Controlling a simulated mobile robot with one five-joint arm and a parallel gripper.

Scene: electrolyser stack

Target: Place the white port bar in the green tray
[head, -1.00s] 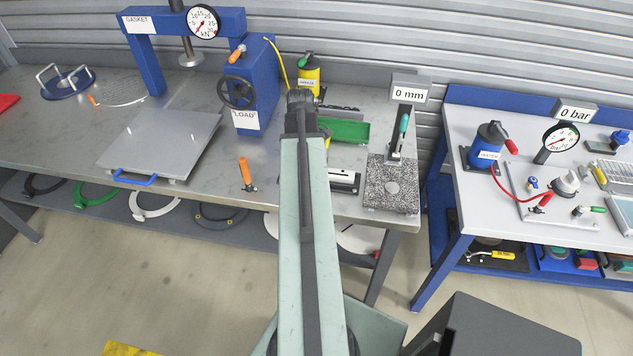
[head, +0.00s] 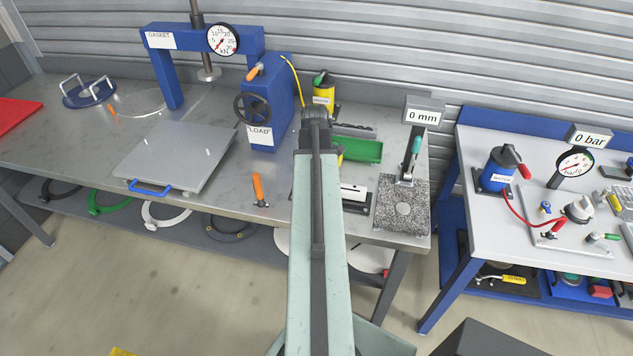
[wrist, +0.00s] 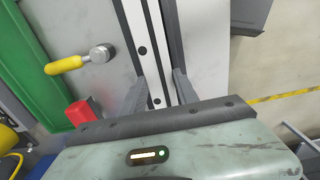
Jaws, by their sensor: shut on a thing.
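The white port bar (wrist: 140,52), pale with dark round holes, runs between the fingers of my gripper (wrist: 159,86) in the wrist view. My gripper is shut on it. In the head view a white bar (head: 354,191) with dark edging shows just right of my arm, near the bench's front; my arm hides its left part and my fingers. Whether the bar is clear of the dark rail beside it, I cannot tell. The green tray (head: 363,150) stands behind it, partly hidden by my arm; in the wrist view its green wall (wrist: 22,62) is at the left.
A yellow-handled tool (wrist: 66,65) and a red block (wrist: 81,112) lie between bar and tray. A granite gauge stand (head: 403,203) is right of the bar. A blue press (head: 272,100) stands left of the tray. An orange-handled tool (head: 258,188) is at left front.

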